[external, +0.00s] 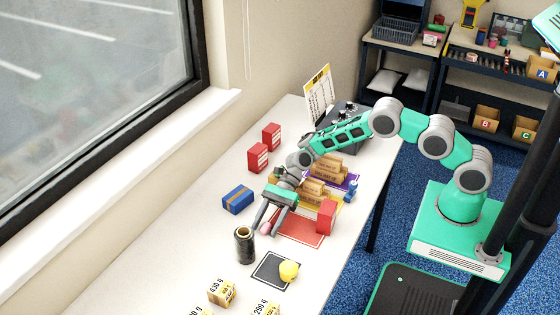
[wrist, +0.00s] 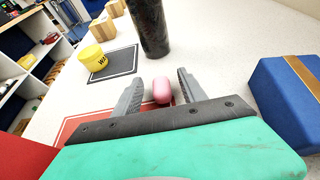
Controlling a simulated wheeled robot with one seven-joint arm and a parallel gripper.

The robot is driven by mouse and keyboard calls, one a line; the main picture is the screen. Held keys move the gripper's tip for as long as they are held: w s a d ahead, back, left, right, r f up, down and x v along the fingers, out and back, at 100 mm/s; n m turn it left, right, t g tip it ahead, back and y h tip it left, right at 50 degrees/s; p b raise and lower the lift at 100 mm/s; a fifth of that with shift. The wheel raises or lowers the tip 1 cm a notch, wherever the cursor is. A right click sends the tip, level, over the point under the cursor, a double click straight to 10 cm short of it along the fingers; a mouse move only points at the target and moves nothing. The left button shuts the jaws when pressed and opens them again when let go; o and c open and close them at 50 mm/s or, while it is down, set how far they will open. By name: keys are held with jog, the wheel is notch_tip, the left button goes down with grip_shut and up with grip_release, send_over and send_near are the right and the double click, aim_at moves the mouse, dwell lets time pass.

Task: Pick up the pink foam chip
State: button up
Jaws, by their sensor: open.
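The pink foam chip (wrist: 162,91) is a small rounded piece lying on the white table. In the wrist view it sits between the two fingers of my gripper (wrist: 160,92), with a gap on each side and the right finger nearer. In the external view the pink chip (external: 266,227) shows between the fingertips of my gripper (external: 266,230), beside the left edge of the red mat (external: 300,232). My gripper is open and low over the table.
A blue box (external: 238,200) lies to the left. A red box (external: 326,216) stands on the right. A yellow round item (external: 289,270) is on a black mat (external: 268,268). Small cartons (external: 221,291) stand in front.

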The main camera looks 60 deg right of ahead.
jog(key=shift+a+f, duration=0.1)
jog(key=shift+a, duration=0.2)
jog(key=shift+d, duration=0.1)
grip_shut()
